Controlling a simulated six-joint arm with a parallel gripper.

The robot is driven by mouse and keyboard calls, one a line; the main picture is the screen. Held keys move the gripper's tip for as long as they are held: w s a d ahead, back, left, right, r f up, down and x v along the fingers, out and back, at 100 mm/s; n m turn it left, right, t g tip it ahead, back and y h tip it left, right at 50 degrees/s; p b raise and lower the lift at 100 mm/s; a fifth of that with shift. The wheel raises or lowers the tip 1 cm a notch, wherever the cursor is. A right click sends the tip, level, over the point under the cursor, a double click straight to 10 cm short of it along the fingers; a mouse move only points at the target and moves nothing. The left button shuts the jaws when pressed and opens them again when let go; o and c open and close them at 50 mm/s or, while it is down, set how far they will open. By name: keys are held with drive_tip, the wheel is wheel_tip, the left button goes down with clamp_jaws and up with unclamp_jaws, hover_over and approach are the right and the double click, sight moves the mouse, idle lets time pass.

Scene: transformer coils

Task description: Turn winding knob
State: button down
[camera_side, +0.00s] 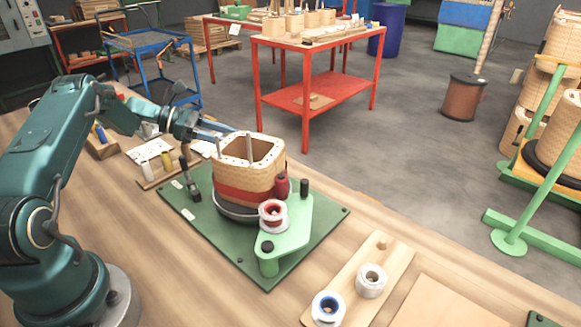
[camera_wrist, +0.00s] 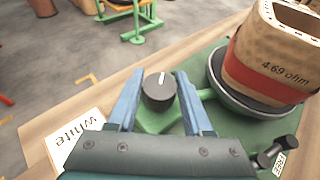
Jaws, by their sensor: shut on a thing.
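The winding knob (camera_wrist: 159,90) is round and black with a white pointer mark, low over green metal in the wrist view. The mark points almost straight up in that view. My gripper (camera_wrist: 157,76) has its two blue fingers on either side of the knob, shut on it. In the side view my gripper (camera_side: 222,127) is at the far left of the coil, and the knob is hidden. The tan coil (camera_side: 250,168) with a red band stands on a dark round base on the green plate (camera_side: 292,252). The wrist view shows "4.69 ohm" on the coil (camera_wrist: 277,65).
A red spool (camera_side: 272,212) sits on a green bracket (camera_side: 292,226) beside the coil. A black lever (camera_wrist: 278,152) is near a "FREE" label. A paper marked "white" (camera_wrist: 77,137) lies on the wooden bench. Two spools (camera_side: 371,280) (camera_side: 328,307) stand on a board.

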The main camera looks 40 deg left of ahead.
drive_tip(key=shift+r+m+g+h, duration=0.15)
drive_tip(key=shift+m+g+h, duration=0.25)
drive_tip(key=shift+m, duration=0.2)
drive_tip(key=shift+c, duration=1.6)
unclamp_jaws()
drive_tip(key=shift+v, duration=2.55)
